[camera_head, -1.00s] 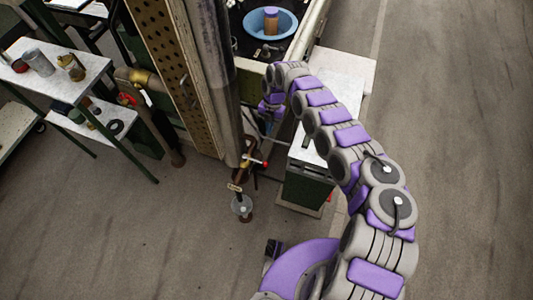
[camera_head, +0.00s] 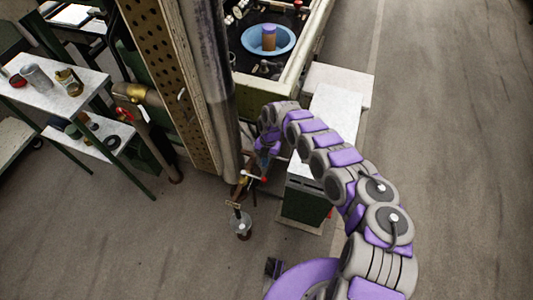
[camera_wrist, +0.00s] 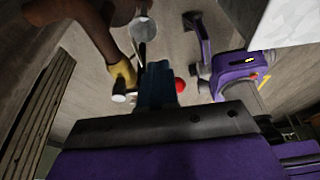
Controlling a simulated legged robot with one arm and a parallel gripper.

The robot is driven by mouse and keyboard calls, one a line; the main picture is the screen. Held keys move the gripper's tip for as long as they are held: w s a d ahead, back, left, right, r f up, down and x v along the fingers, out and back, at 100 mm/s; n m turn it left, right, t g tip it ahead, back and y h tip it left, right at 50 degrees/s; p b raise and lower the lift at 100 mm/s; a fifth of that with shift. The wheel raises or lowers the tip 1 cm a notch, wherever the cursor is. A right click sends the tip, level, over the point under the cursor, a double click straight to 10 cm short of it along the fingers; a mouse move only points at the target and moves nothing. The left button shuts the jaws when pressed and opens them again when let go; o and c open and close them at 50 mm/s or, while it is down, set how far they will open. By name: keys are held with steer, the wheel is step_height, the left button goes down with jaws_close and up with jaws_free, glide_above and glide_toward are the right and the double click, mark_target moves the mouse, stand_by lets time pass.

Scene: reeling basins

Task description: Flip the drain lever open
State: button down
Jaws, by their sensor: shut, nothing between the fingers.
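The drain lever (camera_head: 263,180) is a thin handle with a red ball tip, beside the metal column in the head view. Its red tip (camera_wrist: 180,85) shows in the wrist view, just right of my fingers. A yellow brass valve body (camera_wrist: 122,74) with a light-coloured end shows left of them. My gripper (camera_wrist: 157,82) has blue fingers, shut and empty, pointing down between the brass body and the red tip. In the head view my gripper (camera_head: 266,155) is just above the lever, partly hidden by my arm. I cannot tell whether the fingers touch the lever.
A small bucket (camera_head: 242,229) stands below the valve. A thick metal column (camera_head: 213,90) and perforated beam rise close on the left. A green cabinet (camera_head: 304,203) with a pale top stands at right. A blue basin (camera_head: 284,43) is behind. Floor at right is clear.

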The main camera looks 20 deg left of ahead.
mark_target(254, 176)
steer(key=shift+s+a+f, duration=0.1)
steer(key=shift+s, duration=0.85)
steer(key=shift+s+a+f, duration=0.1)
steer(key=shift+s, duration=0.8)
steer(key=shift+r, duration=0.1)
